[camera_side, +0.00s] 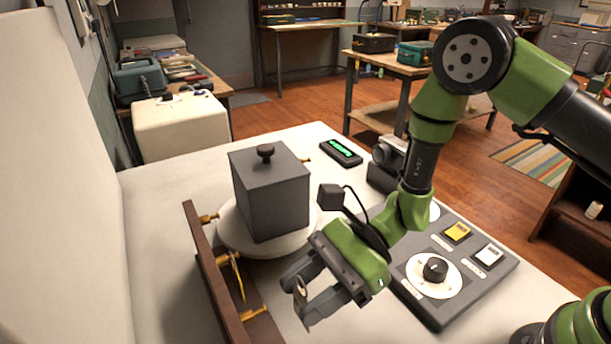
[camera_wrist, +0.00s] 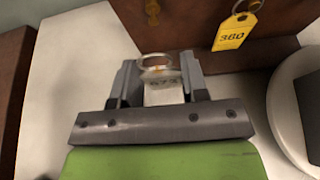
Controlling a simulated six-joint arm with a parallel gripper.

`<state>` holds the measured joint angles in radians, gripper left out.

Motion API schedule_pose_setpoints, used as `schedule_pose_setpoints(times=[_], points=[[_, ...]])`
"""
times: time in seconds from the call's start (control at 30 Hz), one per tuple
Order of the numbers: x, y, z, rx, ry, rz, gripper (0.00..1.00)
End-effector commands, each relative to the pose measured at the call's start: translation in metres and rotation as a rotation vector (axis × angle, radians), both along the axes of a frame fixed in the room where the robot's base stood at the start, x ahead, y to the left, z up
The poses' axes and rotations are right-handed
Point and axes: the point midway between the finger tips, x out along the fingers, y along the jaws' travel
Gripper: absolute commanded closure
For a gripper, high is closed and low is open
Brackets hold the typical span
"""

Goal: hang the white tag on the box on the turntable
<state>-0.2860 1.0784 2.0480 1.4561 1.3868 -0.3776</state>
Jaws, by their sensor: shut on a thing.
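My gripper (camera_side: 297,300) is shut on the white tag (camera_wrist: 163,95), which shows between the fingers in the wrist view. The tag bears a dark number that seems to read 573, and a metal ring sticks out past the fingertips. In the side view the tag is small and mostly hidden by the fingers. The dark grey box (camera_side: 272,200) with a black knob on its lid stands upright on the round white turntable (camera_side: 232,238). My gripper is in front of the box, apart from it. A small brass peg shows at the box's far right edge.
A brown wooden rack (camera_side: 203,260) with brass pegs stands left of my gripper. A yellow tag (camera_wrist: 233,31) marked 380 hangs on one peg. A grey control panel (camera_side: 480,277) with a dial and buttons lies to the right. A black device (camera_side: 341,152) with a green display lies behind.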

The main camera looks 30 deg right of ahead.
Motion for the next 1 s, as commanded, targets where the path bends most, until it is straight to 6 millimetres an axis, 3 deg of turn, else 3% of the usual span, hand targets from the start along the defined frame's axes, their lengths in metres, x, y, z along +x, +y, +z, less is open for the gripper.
schedule_pose_setpoints(times=[0.37, 0.53, 0.67, 0.8, 1.0], points=[[0.0, 0.0, 0.0, 0.0, 0.0, 0.0, 0.84], [0.016, -0.004, 0.012, 0.001, -0.007, -0.04, 0.84], [0.051, -0.018, 0.043, 0.004, -0.014, -0.134, 0.84], [0.092, -0.043, 0.088, 0.003, -0.019, -0.249, 0.84], [0.129, -0.08, 0.135, 0.0, -0.013, -0.355, 0.84]])
